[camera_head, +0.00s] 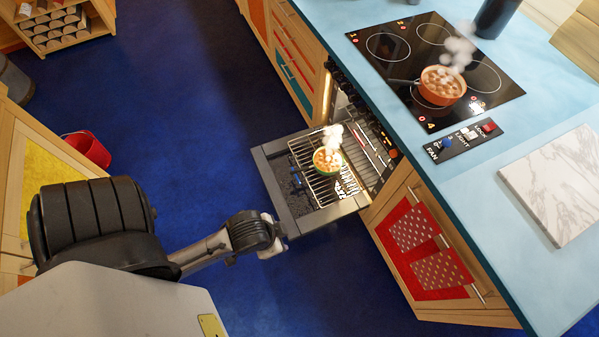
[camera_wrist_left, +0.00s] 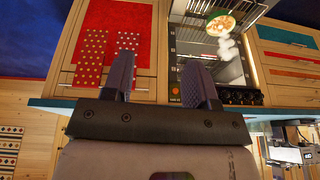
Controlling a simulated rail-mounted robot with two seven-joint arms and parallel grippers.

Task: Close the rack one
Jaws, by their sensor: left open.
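A wire oven rack (camera_head: 322,187) is pulled out of the oven, above the oven's lowered door (camera_head: 291,205). A green-rimmed pan of steaming food (camera_head: 328,160) sits on the rack. The pan also shows at the top of the left wrist view (camera_wrist_left: 221,25). My left gripper (camera_head: 272,238) is beside the near outer corner of the door, apart from the rack. In the left wrist view its two fingers (camera_wrist_left: 163,82) are spread with nothing between them. My right gripper is not in view.
A counter (camera_head: 462,205) with a cooktop (camera_head: 400,45) and steaming orange pot (camera_head: 442,86) runs along the right. A cabinet with red towels (camera_head: 425,250) adjoins the oven. A red bucket (camera_head: 88,150) stands left. The blue floor (camera_head: 190,110) between is clear.

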